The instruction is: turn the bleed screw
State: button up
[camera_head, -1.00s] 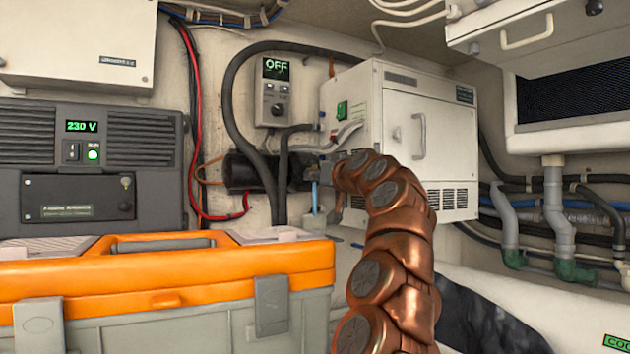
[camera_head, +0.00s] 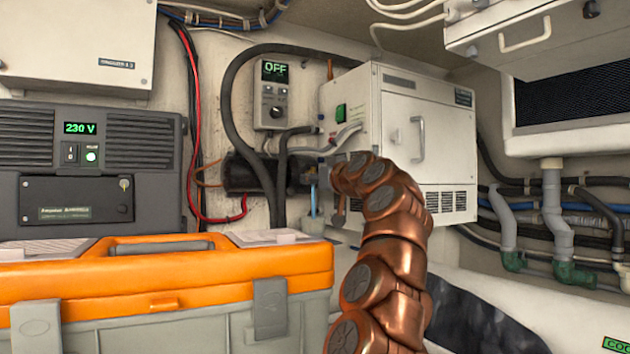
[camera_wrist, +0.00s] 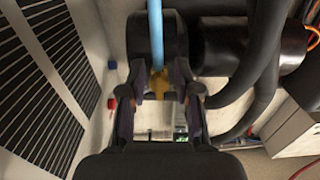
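A yellow brass-coloured winged piece, apparently the bleed screw (camera_wrist: 159,84), sits at the lower end of a light blue tube (camera_wrist: 155,35) in the wrist view. My gripper (camera_wrist: 159,74) has one dark finger on each side of it. The fingers stand apart with the piece between their tips, and I see no firm contact. My copper arm reaches up to that spot and hides most of the gripper and the screw.
A cream cabinet (camera_head: 400,140) stands just behind my arm. A control box (camera_head: 273,95) reading OFF hangs above the dark cylinder. Thick black hoses (camera_head: 230,100) loop close by. An orange-lidded case (camera_head: 170,275) fills the front left. Pipes (camera_head: 553,200) run at the right.

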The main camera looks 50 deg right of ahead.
jog(key=shift+o, duration=0.9)
jog(key=shift+s, duration=0.15)
jog(key=v, duration=1.1)
jog(key=shift+s+a, duration=0.2)
jog(key=shift+s, duration=0.15)
jog(key=shift+r, duration=0.1)
dwell(0.3)
